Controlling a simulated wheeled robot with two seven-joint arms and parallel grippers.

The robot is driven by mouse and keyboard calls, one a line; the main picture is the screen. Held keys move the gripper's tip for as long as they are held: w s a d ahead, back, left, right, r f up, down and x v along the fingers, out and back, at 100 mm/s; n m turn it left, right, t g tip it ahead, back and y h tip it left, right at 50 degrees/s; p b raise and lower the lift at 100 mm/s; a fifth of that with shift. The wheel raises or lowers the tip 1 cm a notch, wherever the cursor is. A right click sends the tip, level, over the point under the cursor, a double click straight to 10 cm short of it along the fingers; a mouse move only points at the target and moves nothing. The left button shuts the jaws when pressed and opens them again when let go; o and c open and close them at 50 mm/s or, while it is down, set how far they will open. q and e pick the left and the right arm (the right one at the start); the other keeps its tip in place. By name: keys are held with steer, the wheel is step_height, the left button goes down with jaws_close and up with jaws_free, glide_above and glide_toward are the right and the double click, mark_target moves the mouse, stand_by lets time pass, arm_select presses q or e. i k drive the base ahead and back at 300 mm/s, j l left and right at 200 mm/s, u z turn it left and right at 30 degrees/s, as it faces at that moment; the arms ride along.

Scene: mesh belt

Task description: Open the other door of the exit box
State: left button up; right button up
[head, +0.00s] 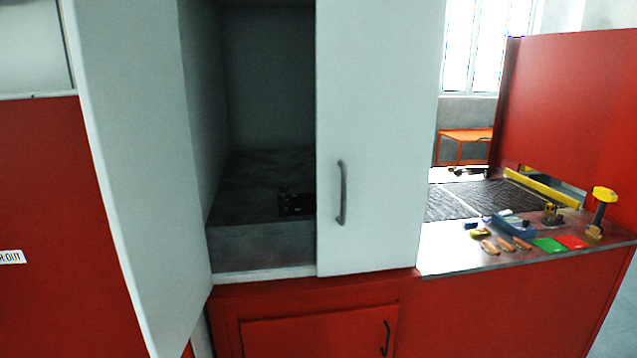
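The exit box (262,276) is a pale cabinet above a red base. Its left door (130,170) stands swung open toward me at the left. Its right door (375,100) is closed, with a grey vertical handle (342,193) near its left edge. The open half shows a dark interior (265,80) with a grey raised floor (262,247). A small black object (296,203) lies on that floor, partly hidden by the closed door. Neither of my grippers shows in the head view.
A red lower door (320,336) with a dark handle is below the box. At the right, a metal counter (470,262) holds several small tools and coloured cards beside a dark mesh belt (485,197). A red panel (575,110) and an orange bench (465,136) stand behind.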

mark_target(378, 62)
steer(key=i+j+z, duration=0.15)
steer(key=j, duration=0.4)
steer(key=i+j+z, duration=0.1)
steer(key=j, duration=0.5)
steer(key=i+j+z, duration=0.15)
steer(key=j, duration=0.4)
steer(key=i+j+z, duration=0.15)
steer(key=j, duration=0.45)
steer(key=i+j+z, duration=0.1)
steer(key=j, duration=0.5)
